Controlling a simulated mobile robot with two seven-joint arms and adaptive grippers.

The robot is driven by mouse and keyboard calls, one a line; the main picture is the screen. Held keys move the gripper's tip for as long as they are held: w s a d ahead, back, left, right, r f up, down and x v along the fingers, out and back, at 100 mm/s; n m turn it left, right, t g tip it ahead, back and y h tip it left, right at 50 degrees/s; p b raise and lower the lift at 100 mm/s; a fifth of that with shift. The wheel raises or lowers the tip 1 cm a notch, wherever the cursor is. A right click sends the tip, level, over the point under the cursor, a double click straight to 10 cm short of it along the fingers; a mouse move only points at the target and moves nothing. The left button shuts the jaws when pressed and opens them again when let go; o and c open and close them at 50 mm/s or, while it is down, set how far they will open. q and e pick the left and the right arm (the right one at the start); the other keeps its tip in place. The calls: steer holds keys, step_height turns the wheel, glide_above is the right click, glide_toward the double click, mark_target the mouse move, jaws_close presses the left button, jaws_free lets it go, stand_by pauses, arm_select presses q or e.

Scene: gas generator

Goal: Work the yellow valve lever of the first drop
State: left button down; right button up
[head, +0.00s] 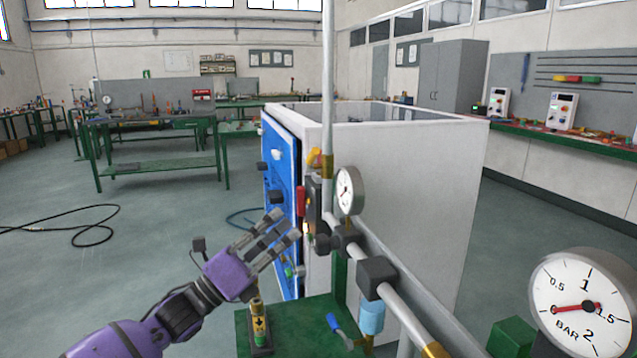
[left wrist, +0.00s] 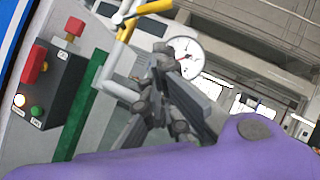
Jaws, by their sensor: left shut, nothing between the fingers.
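A yellow lever (left wrist: 152,7) shows at the top of the left wrist view, by a grey pipe with a yellow band. In the head view a small yellow-orange part (head: 315,158) beside the vertical pipe may be the same lever. My left gripper (head: 283,226) is shut and empty, in front of the blue panel, below and left of that part. In the left wrist view its dark fingers (left wrist: 160,70) lie below the lever, and overlap the pipework; I cannot tell whether they touch it. My right gripper is not in view.
A round gauge (head: 347,191) sits on the pipework, right of my left gripper. A larger gauge (head: 583,306) is at the lower right. A switch box with a red knob (left wrist: 48,90) stands left in the wrist view. The white cabinet (head: 400,190) blocks the space behind.

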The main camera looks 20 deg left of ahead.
mark_target(312, 159)
arm_select(q)
steer(key=a+r+x, duration=0.2)
steer(key=x, duration=0.9)
steer(key=shift+w, duration=0.4)
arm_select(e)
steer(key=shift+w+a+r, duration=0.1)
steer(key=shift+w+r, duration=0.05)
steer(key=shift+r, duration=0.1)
arm_select(q)
steer(key=shift+d+r+p, duration=0.15)
steer(key=shift+r+p, duration=0.05)
steer(key=shift+p, duration=0.2)
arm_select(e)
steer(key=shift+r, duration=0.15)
